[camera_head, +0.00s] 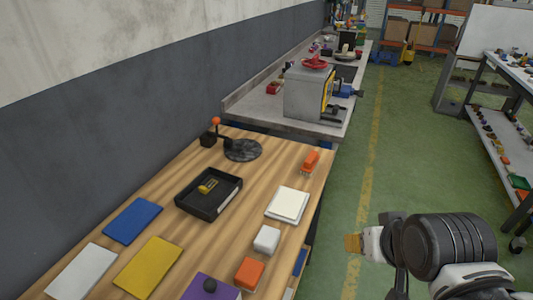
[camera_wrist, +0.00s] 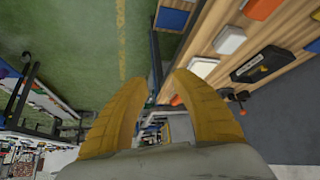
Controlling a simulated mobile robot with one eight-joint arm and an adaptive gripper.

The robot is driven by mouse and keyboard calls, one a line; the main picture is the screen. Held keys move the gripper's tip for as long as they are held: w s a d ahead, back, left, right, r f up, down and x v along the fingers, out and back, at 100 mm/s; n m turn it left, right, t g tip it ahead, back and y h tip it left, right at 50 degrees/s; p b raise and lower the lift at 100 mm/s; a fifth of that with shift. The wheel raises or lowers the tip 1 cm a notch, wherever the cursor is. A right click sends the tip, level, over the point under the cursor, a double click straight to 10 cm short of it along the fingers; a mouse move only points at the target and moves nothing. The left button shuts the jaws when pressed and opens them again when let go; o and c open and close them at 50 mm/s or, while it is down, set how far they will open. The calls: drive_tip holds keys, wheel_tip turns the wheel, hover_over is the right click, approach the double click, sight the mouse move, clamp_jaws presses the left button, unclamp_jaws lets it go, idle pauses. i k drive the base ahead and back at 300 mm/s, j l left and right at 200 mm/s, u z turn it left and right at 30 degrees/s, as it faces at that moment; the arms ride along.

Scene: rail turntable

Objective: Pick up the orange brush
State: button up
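The orange brush (camera_head: 310,161) appears to be the small orange piece with a paler underside near the right edge of the wooden table, beyond a white square pad. In the wrist view, a small orange piece (camera_wrist: 177,101) beside the right finger looks like the same thing, partly hidden. My gripper (camera_head: 353,243) is over the green floor, right of the table and well apart from the brush. In the wrist view its two yellow fingers (camera_wrist: 161,80) are spread with nothing between them.
The wooden table (camera_head: 178,205) also bears a black tray (camera_head: 207,206) with a yellow item, a white pad (camera_head: 287,205), a white block (camera_head: 266,239), an orange block (camera_head: 249,272) and flat coloured sheets. A grey bench with a machine (camera_head: 308,97) stands behind.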

sight(308, 168)
drive_tip(key=i+l+u, duration=0.65)
drive_tip(key=l, duration=0.25)
drive_tip(key=i+l+u, duration=0.4)
drive_tip(key=l, duration=0.35)
